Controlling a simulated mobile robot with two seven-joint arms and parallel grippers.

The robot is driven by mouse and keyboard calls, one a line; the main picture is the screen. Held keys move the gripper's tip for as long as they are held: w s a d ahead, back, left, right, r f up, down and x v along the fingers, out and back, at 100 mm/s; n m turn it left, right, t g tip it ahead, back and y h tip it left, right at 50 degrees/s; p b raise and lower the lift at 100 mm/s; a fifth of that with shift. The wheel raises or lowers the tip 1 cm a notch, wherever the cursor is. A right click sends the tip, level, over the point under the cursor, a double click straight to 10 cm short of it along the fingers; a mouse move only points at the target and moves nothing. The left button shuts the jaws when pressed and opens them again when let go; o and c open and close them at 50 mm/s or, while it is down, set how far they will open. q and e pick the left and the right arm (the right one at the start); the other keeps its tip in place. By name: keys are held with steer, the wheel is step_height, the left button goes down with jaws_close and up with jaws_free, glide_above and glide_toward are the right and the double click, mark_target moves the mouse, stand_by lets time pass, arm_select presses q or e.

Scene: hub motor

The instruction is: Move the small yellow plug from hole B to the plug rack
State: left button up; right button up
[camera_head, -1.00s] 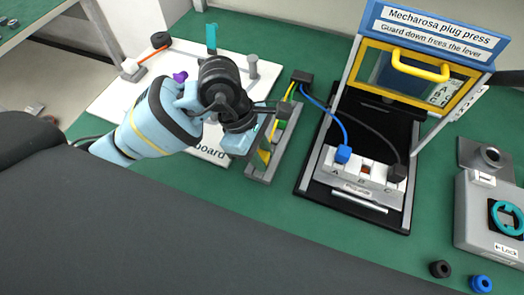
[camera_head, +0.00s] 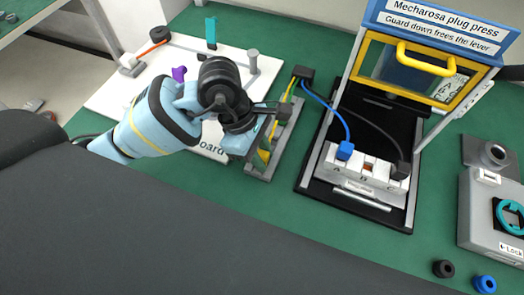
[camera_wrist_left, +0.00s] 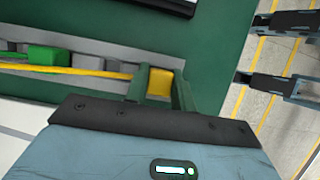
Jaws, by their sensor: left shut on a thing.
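The small yellow plug (camera_wrist_left: 159,83) shows in the left wrist view between the two fingers of my left gripper (camera_wrist_left: 161,90), which is shut on it. A yellow cable (camera_wrist_left: 85,70) runs toward it. The grey plug rack (camera_wrist_left: 208,65) lies right at the fingers; I cannot tell whether the plug is seated in it. Hole B (camera_head: 368,167) in the white block of the press is empty, between a blue plug (camera_head: 345,150) and a black plug (camera_head: 401,170).
A green plug (camera_wrist_left: 48,56) sits in the rack. A white board (camera_head: 120,97) with pegs lies left. The press guard (camera_head: 420,70) is raised. A grey lock box (camera_head: 478,215) stands right.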

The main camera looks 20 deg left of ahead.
arm_select(q)
steer(key=o, duration=1)
steer(key=shift+o, duration=0.2)
steer(key=v, duration=0.8)
